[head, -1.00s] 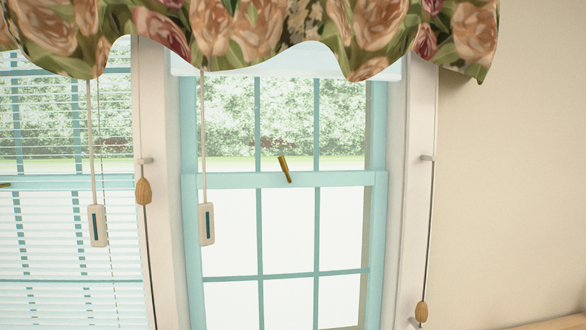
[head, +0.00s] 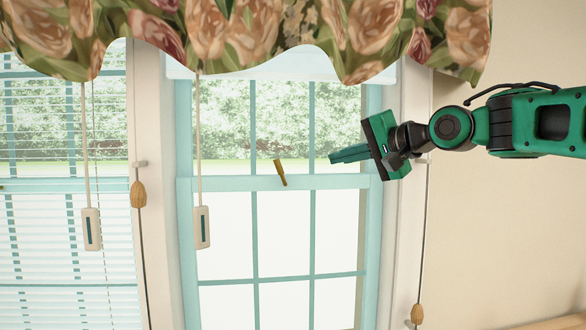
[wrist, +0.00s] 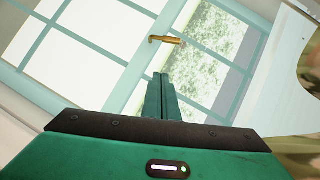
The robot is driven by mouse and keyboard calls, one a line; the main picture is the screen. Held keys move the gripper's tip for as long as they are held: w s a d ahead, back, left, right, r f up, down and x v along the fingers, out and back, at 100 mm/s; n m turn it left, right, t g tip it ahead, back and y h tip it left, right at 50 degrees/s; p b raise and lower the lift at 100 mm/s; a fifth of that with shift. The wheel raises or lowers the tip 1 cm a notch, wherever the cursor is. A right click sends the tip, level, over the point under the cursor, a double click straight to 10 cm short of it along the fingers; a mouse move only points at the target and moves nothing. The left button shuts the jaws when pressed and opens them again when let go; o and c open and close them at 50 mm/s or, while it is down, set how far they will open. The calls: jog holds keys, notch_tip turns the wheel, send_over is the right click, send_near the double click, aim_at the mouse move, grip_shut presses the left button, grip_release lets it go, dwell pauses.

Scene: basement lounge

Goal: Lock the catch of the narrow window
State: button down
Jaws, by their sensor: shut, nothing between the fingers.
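The narrow window (head: 277,183) has a pale teal frame and several panes. Its brass catch (head: 280,172) sits on the middle rail and slants from upper left to lower right. The catch also shows in the wrist view (wrist: 167,40), beyond my fingertips. My green gripper (head: 333,157) is to the right of the catch, fingers pointing left toward it, a gap between them. In the wrist view the fingers (wrist: 161,76) are together with nothing between them.
A floral valance (head: 300,35) hangs over the window top. A cord with a pale pull (head: 202,228) hangs left of the catch. Wooden cord weights hang at the left (head: 138,194) and right (head: 417,314) posts. A wider window with blinds (head: 40,270) is at the left.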

aim_at(280, 171)
jog(key=shift+a+r+y, duration=0.4)
jog(key=shift+a+r, duration=0.1)
jog(key=shift+r, duration=0.05)
jog(key=s+a+f+x, duration=0.1)
jog(key=s+a+x, duration=0.1)
jog(key=x, duration=1)
jog(key=shift+w+a, duration=0.2)
jog(key=shift+w, duration=0.05)
jog(key=shift+d, duration=0.2)
